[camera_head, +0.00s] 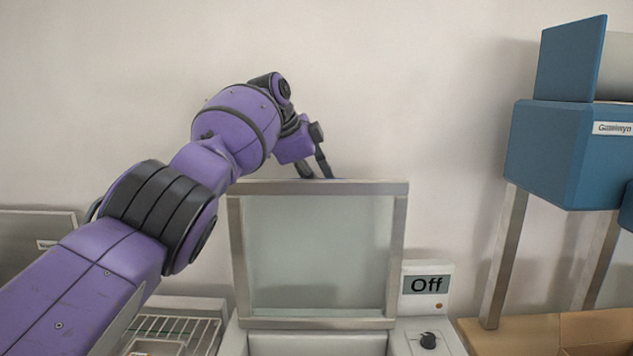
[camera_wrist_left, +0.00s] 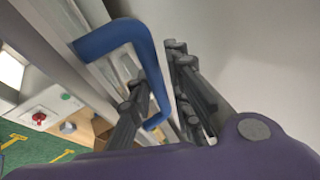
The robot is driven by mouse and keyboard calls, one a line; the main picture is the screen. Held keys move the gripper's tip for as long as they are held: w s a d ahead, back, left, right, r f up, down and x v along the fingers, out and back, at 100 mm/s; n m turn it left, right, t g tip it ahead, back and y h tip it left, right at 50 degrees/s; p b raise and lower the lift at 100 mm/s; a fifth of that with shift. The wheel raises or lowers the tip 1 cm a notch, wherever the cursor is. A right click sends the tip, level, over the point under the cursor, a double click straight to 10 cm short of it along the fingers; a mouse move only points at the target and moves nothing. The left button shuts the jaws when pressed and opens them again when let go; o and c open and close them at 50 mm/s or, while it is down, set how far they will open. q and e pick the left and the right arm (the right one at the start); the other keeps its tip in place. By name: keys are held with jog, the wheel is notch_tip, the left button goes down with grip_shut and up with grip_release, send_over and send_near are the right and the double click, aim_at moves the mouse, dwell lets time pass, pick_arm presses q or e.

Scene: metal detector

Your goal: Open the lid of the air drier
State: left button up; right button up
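The air drier's lid (camera_head: 318,324) is a clear pane in a grey metal frame. It stands raised, nearly upright, at the back of the white drier body (camera_head: 432,342). A blue handle (camera_wrist_left: 151,60) on the lid shows in the left wrist view; in the head view it is mostly hidden behind the lid's top edge. My left gripper (camera_head: 316,172) is at the lid's top edge, pointing down behind it. In the left wrist view its fingers (camera_wrist_left: 162,98) are apart, with part of the handle between them. Firm contact cannot be seen. My right gripper is not in view.
A blue machine (camera_head: 548,150) on metal legs stands at the right. A wire rack (camera_head: 180,330) is at the lower left. A plain wall is behind.

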pick_arm(q)
jog(key=v, duration=1.2)
